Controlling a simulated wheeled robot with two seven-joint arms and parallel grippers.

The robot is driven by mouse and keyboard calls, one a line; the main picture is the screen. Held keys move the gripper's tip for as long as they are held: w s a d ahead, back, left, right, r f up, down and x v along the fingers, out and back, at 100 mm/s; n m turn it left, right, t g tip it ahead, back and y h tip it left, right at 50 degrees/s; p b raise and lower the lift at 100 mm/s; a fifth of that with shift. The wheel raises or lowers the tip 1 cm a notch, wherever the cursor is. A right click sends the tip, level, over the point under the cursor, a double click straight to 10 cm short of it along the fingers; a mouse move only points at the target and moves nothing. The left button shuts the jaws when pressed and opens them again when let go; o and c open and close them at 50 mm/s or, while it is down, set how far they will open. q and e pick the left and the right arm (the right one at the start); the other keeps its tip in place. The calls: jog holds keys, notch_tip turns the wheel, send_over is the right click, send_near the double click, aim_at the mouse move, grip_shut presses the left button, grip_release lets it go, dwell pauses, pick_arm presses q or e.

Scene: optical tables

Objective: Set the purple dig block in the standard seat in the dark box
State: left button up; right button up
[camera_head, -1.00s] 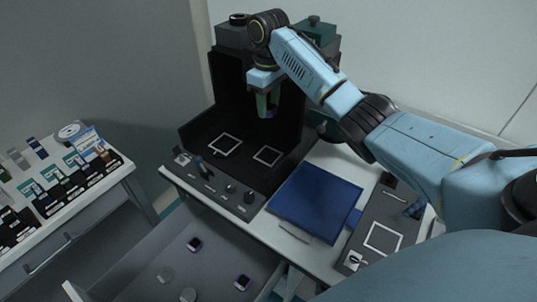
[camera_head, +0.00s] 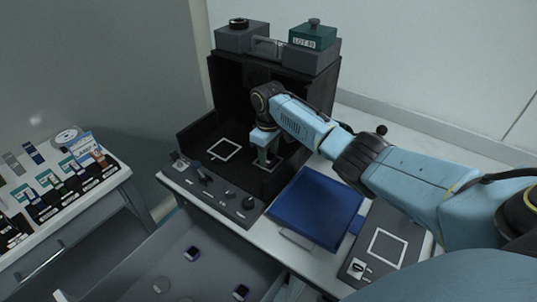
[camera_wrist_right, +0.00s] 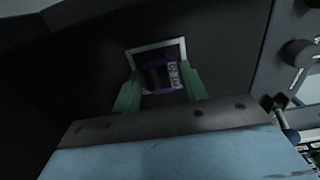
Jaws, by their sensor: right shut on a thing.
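The dark box (camera_head: 228,95) stands open on the table, with two white square outlines on its floor. The left outline (camera_head: 224,150) is empty; the right one (camera_head: 278,166) is partly hidden behind my right gripper (camera_head: 266,158). In the wrist view, my right gripper (camera_wrist_right: 160,88) has its green fingers on both sides of the purple dig block (camera_wrist_right: 158,72), which bears a white label. The block shows inside a white outline (camera_wrist_right: 183,48). I cannot tell whether it touches the floor. No legible label tells which outline is the standard seat. My left gripper is not in view.
A control strip (camera_head: 215,190) with knobs runs along the box front. A blue panel (camera_head: 313,207) and a grey plate (camera_head: 375,272) with a white outline lie to the right. Below, an open drawer (camera_head: 205,285) holds other purple blocks (camera_head: 193,253). A side bench (camera_head: 85,212) stands left.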

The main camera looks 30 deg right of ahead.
aim_at(268, 157)
jog(key=shift+r, duration=0.1)
jog(key=shift+f, duration=0.2)
jog(key=o, duration=1)
notch_tip(268, 157, up, 12)
jog(key=shift+r+p, duration=0.2)
jog(key=shift+p, duration=0.85)
